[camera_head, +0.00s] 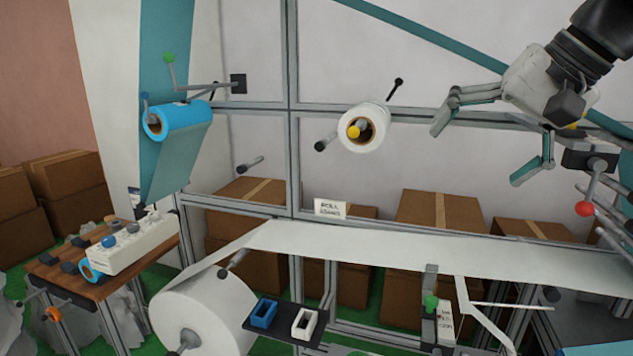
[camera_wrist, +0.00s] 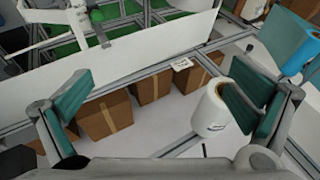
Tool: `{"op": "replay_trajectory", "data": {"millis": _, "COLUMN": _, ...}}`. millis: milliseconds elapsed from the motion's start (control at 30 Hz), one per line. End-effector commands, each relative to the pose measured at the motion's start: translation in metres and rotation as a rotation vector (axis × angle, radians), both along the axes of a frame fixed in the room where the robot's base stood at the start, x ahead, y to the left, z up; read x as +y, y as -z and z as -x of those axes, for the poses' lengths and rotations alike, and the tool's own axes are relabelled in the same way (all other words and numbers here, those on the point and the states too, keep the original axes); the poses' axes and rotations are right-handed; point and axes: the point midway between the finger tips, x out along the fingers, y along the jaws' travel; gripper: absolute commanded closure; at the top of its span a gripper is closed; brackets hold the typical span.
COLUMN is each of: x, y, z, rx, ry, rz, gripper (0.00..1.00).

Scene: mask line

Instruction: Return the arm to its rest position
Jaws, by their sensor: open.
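My gripper (camera_head: 487,140) is at the upper right in the head view, held in the air in front of the machine frame. Its two fingers with teal pads are spread wide apart, with nothing between them. In the wrist view the gripper (camera_wrist: 165,112) shows both fingers, one at each side. A white roll (camera_head: 364,127) sits on a spindle to the left of the gripper. In the wrist view this white roll (camera_wrist: 213,108) appears beside the right finger; I cannot tell how far apart they are in depth.
A red-knobbed lever (camera_head: 585,208) is close below my gripper at the right. A white web (camera_head: 400,247) runs across the frame below, from a large white roll (camera_head: 203,308). A blue roll (camera_head: 178,120) hangs at the left. Cardboard boxes (camera_head: 436,211) stand behind the frame.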

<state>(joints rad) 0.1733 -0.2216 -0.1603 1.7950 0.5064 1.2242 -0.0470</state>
Motion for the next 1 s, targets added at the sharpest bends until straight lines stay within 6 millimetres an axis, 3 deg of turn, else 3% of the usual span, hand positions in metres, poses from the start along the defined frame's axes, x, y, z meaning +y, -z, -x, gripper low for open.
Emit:
{"op": "replay_trajectory", "data": {"millis": 33, "x": 0.01, "y": 0.013, "z": 0.022, "rx": 0.006, "ry": -0.022, "rz": 0.043, "gripper": 0.0}}
{"op": "replay_trajectory", "data": {"millis": 200, "x": 0.028, "y": 0.07, "z": 0.089, "rx": 0.014, "ry": -0.099, "rz": 0.227, "gripper": 0.0}}
{"op": "replay_trajectory", "data": {"millis": 400, "x": 0.032, "y": 0.13, "z": 0.149, "rx": -0.007, "ry": -0.195, "rz": 0.43, "gripper": 0.0}}
{"op": "replay_trajectory", "data": {"millis": 600, "x": 0.029, "y": 0.159, "z": 0.173, "rx": -0.024, "ry": -0.244, "rz": 0.53, "gripper": 0.0}}
{"op": "replay_trajectory", "data": {"millis": 1000, "x": 0.028, "y": 0.163, "z": 0.175, "rx": -0.025, "ry": -0.249, "rz": 0.541, "gripper": 0.0}}
